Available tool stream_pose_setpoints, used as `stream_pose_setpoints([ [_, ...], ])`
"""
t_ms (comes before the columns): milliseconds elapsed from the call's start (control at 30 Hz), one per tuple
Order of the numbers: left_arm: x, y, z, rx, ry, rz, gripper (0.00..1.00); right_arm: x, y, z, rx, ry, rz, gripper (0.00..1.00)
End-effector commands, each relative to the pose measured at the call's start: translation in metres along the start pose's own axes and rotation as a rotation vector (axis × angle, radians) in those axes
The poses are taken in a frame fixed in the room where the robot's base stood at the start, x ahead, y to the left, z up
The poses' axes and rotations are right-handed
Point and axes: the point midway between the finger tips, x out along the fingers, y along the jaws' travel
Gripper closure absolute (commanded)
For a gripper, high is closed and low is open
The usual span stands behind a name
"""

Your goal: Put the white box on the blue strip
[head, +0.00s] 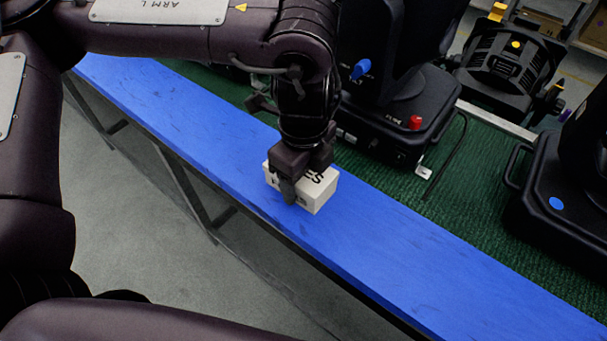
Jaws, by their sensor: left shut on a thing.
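The white box (318,194) with dark lettering is at the middle of the head view, over the blue strip (400,255). My left gripper (290,190) points down and is shut on the white box, hiding part of its top and near side. The box looks level and at or very near the strip's surface; I cannot tell whether it touches. The blue strip runs diagonally along the near edge of the table, from upper left to lower right. My right gripper is not in view.
Behind the strip is a green textured surface (455,205). A black stage light (400,115) stands on it close behind my left gripper. Another black light base (550,190) is at the right, and a par can (505,65) is farther back. The strip's right part is bare.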

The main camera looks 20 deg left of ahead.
Motion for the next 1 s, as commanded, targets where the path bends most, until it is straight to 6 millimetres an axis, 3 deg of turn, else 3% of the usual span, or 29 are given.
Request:
stream_pose_setpoints([
  [267,0.002,0.000,0.000,0.000,0.000,-0.001,0.65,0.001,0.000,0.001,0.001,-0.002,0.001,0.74],
  [300,0.003,0.000,0.000,0.000,0.000,0.000,0.37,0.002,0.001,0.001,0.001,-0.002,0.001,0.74],
  [467,0.002,0.000,0.000,0.000,0.000,-0.001,0.17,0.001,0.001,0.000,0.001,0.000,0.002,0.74],
  [767,0.000,0.000,0.000,0.000,0.000,-0.001,0.17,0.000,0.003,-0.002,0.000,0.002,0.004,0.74],
  [1000,-0.030,-0.001,0.001,0.000,-0.004,-0.007,0.17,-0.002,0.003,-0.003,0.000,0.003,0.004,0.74],
])
